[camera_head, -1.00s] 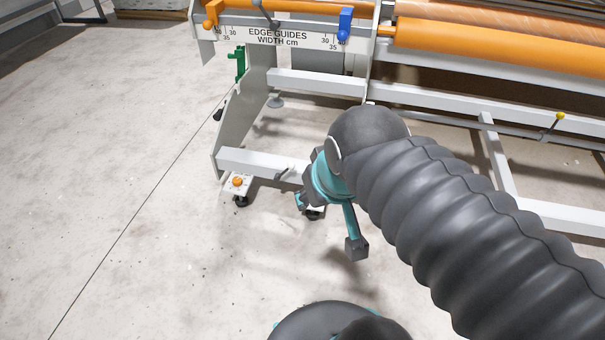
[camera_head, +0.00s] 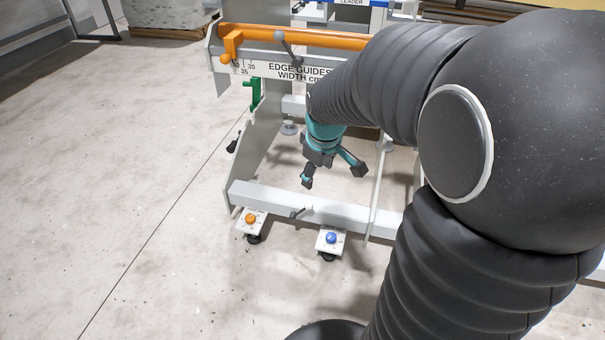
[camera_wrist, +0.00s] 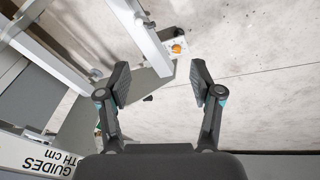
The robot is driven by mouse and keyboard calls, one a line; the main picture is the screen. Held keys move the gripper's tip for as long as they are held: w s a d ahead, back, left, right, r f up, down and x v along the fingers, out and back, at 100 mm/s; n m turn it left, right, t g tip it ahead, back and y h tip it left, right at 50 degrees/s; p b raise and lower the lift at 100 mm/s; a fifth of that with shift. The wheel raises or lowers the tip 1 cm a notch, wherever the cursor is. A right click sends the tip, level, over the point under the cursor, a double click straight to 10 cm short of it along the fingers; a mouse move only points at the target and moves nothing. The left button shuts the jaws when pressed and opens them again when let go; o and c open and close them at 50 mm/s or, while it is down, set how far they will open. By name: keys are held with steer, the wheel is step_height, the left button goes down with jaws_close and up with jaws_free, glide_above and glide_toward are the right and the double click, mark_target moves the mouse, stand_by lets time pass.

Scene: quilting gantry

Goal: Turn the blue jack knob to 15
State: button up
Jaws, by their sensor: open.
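The blue jack knob (camera_head: 331,238) sits on a small white plate (camera_head: 322,249) with a black foot below it, at the lower front of the gantry in the head view. Its scale is too small to read. My gripper (camera_head: 334,180) is open and empty, above and behind the knob, and apart from it. The blue knob does not show in the wrist view.
An orange knob (camera_head: 250,218) on a similar plate is to the left; it also shows in the wrist view (camera_wrist: 177,49). A green part (camera_head: 255,93) is on the side frame. Floor at left is clear.

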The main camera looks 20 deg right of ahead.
steer(key=w+d+f+n+g, duration=0.1)
steer(key=w+d+f+n, duration=0.2)
steer(key=f, duration=0.4)
steer(key=w+d+f+n+g, duration=0.1)
steer(key=w+d+f, duration=0.2)
steer(key=w+f, duration=0.3)
steer(key=n+g+p, duration=0.1)
steer(key=n+p, duration=0.1)
steer(key=n, duration=0.2)
glide_toward(331, 236)
steer(key=f, duration=0.9)
steer(key=shift+w+d, duration=0.1)
steer(key=shift+d, duration=0.1)
steer(key=c, duration=1.1)
